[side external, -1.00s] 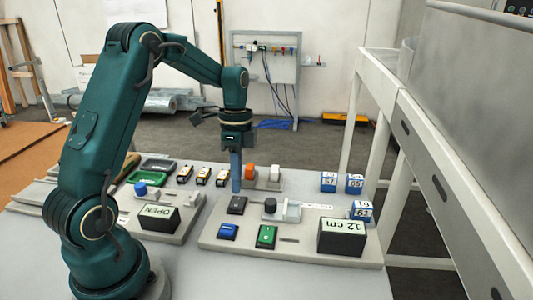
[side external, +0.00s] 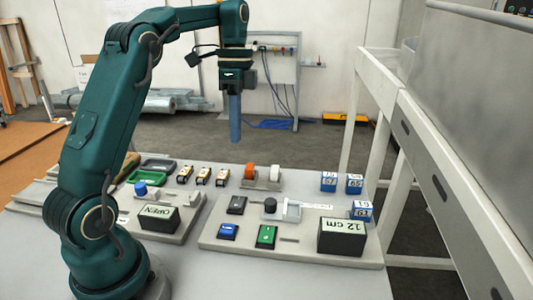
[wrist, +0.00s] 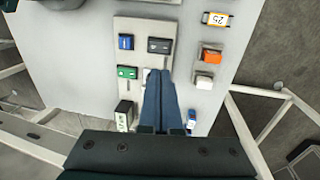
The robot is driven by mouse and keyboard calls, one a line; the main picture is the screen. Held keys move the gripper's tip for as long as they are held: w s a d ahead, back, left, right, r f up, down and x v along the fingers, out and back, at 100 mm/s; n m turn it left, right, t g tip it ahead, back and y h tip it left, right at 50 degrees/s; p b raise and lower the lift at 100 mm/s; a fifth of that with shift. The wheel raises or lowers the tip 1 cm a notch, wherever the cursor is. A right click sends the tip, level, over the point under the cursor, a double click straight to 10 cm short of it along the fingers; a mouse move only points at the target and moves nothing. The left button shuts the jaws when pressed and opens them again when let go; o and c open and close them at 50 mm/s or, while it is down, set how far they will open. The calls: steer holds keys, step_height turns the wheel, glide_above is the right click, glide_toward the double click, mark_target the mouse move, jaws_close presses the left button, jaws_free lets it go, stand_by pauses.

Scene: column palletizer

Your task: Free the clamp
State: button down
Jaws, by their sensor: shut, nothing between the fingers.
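My gripper (side external: 235,138) is shut and empty, its blue fingers pointing down, well above the far side of the right grey panel (side external: 222,240). It also shows in the wrist view (wrist: 158,74). That panel carries a black switch (side external: 236,205), a blue switch (side external: 227,231), a green switch (side external: 266,236), a black knob (side external: 270,205) and a pale block (side external: 292,212). The pale block may be the clamp; I cannot tell surely. Its display (side external: 341,237) reads "12 cm". In the wrist view my fingers hide part of this panel.
A left panel (side external: 178,238) has a blue knob (side external: 140,188) and an "OPEN" display (side external: 158,219). A white frame (side external: 360,120) stands at right.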

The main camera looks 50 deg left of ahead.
mark_target(235, 204)
steer(key=shift+s+d+r, duration=0.15)
steer(key=shift+s+d, duration=0.3)
steer(key=shift+s, duration=0.05)
stand_by(0.4)
steer(key=f, duration=0.4)
steer(key=s+d+f, duration=0.1)
steer(key=f, duration=0.9)
steer(key=shift+s+d, duration=0.3)
